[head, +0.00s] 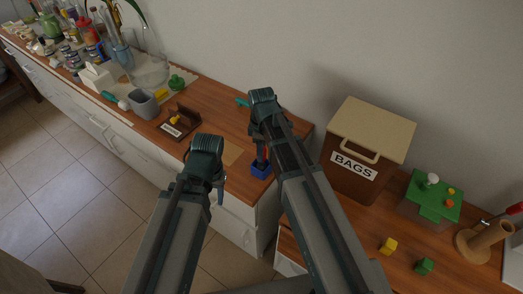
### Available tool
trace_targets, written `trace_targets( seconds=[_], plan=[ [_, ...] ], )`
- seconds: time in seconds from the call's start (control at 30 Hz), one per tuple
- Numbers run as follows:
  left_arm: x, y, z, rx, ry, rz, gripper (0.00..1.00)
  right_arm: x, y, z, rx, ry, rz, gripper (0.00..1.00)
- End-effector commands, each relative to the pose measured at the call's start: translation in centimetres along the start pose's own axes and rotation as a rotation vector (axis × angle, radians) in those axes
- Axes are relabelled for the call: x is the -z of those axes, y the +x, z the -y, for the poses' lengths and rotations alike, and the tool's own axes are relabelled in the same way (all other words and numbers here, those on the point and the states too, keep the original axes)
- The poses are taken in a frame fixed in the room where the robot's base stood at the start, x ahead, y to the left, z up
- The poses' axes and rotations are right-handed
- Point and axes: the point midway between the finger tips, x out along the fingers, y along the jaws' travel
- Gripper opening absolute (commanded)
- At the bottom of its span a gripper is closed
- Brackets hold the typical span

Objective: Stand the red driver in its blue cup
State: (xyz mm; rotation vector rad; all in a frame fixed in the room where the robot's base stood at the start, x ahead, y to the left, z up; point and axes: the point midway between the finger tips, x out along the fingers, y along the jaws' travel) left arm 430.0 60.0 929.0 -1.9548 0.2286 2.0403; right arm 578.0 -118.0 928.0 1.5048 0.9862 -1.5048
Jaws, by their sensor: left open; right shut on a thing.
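The blue cup (261,170) stands on the brown counter near its front right corner. My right gripper (261,152) points down directly above the cup, its fingers close to the cup's mouth. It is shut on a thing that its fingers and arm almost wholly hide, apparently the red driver. I cannot tell whether the driver's tip is inside the cup. My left gripper (219,190) is open and empty, in front of the counter's edge, to the left of the cup.
A brown bags box (365,150) stands right of my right arm. A green-topped box (433,200), a wooden holder (484,238) with a red-handled thing, and yellow and green blocks lie further right. A grey cup (145,104) and crowded items fill the counter's left.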

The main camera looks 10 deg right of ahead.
Motion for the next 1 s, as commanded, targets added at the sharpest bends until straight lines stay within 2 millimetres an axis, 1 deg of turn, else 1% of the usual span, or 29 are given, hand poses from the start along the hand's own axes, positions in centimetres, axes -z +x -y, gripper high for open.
trace_targets(
  seconds=[0.27, 0.3, 0.37, 0.4, 0.47, 0.77, 0.87, 1.0],
  plan=[
    [0.0, 0.6, -0.1, 0.000, 0.000, 0.000, 0.50, 0.0, 0.6, 0.0, 0.000, 0.000, 0.000, 0.00],
    [0.0, 0.5, -0.1, 0.000, 0.000, 0.000, 0.50, 0.0, 0.5, 0.0, 0.000, 0.000, 0.000, 0.51],
    [0.0, 0.5, -0.1, 0.000, 0.000, 0.000, 0.50, 0.0, 0.5, 0.0, 0.000, 0.000, 0.000, 0.62],
    [0.0, 0.5, -0.1, 0.000, 0.000, 0.000, 0.50, 0.0, 0.5, 0.0, 0.000, 0.000, 0.000, 0.69],
    [0.0, 0.5, -0.1, 0.000, 0.000, 0.000, 0.50, 0.0, 0.5, 0.0, 0.000, 0.000, 0.000, 0.79],
    [0.0, 0.5, 0.0, 0.000, 0.000, 0.000, 0.50, 0.0, 0.5, 0.0, 0.000, 0.000, 0.000, 0.79],
    [0.0, 0.2, 0.0, 0.000, 0.000, 0.000, 0.50, 0.0, 0.2, 0.0, 0.000, 0.000, 0.000, 0.79],
    [0.0, -0.6, 0.1, 0.000, 0.000, 0.000, 0.50, 0.0, -0.6, 0.0, 0.000, 0.000, 0.000, 0.79]
  ],
)
